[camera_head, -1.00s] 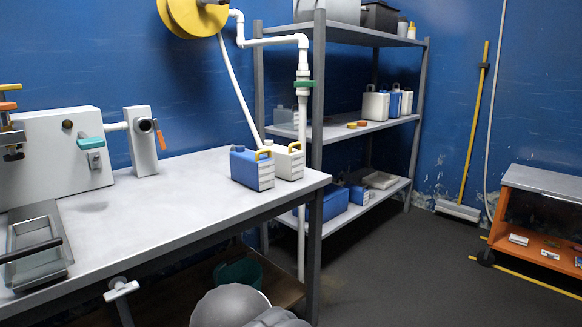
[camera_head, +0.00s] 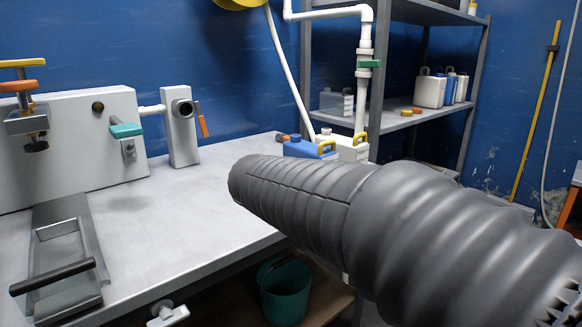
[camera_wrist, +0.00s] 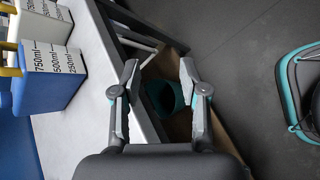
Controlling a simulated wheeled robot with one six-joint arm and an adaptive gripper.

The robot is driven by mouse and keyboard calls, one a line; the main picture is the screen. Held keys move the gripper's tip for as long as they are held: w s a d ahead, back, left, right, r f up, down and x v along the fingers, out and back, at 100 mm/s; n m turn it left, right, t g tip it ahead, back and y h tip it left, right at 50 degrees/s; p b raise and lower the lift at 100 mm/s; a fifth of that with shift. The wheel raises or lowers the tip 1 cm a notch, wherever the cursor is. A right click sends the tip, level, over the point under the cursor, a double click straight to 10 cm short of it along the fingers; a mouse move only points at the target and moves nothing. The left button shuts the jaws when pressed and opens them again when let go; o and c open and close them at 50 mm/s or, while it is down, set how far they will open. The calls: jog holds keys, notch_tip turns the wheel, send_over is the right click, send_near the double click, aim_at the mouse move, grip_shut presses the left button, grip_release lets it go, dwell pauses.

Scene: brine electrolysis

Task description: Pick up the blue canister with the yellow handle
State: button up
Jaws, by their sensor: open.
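The blue canister (camera_head: 302,149) with the yellow handle (camera_head: 326,148) stands on the workbench (camera_head: 215,185) near its right end. My arm hides its lower part in the head view. In the wrist view the blue canister (camera_wrist: 52,88) is at the left, with volume marks on its white side label. A white canister (camera_head: 352,150) with a yellow handle stands right beside it, and it shows at the top left of the wrist view (camera_wrist: 45,28). My gripper (camera_wrist: 160,80) is open and empty, over the bench's edge and to the right of the blue canister in the wrist view.
A green bucket (camera_head: 285,290) sits on the shelf under the bench. A white pipe with a green valve (camera_head: 368,64) runs down behind the canisters. A metal rack (camera_head: 402,122) holds more canisters. A metal tray (camera_head: 62,255) and white apparatus (camera_head: 70,140) occupy the bench's left. The bench middle is clear.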

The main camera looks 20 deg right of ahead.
jog(key=w+r+n+h, duration=0.3)
jog(key=w+r+n, duration=0.1)
jog(key=w, duration=0.4)
jog(key=n+t+h, duration=0.2)
jog(key=n+h, duration=0.2)
jog(key=n, duration=0.1)
send_near(335, 144)
jog(key=x, duration=0.2)
jog(key=w+x, duration=0.1)
jog(key=x, duration=0.1)
jog(key=shift+w+d+f+b, duration=0.1)
jog(key=shift+d+f+b, duration=0.15)
jog(key=shift+b, duration=0.15)
jog(key=shift+x, duration=2.75)
grip_shut()
jog(key=shift+r, duration=0.1)
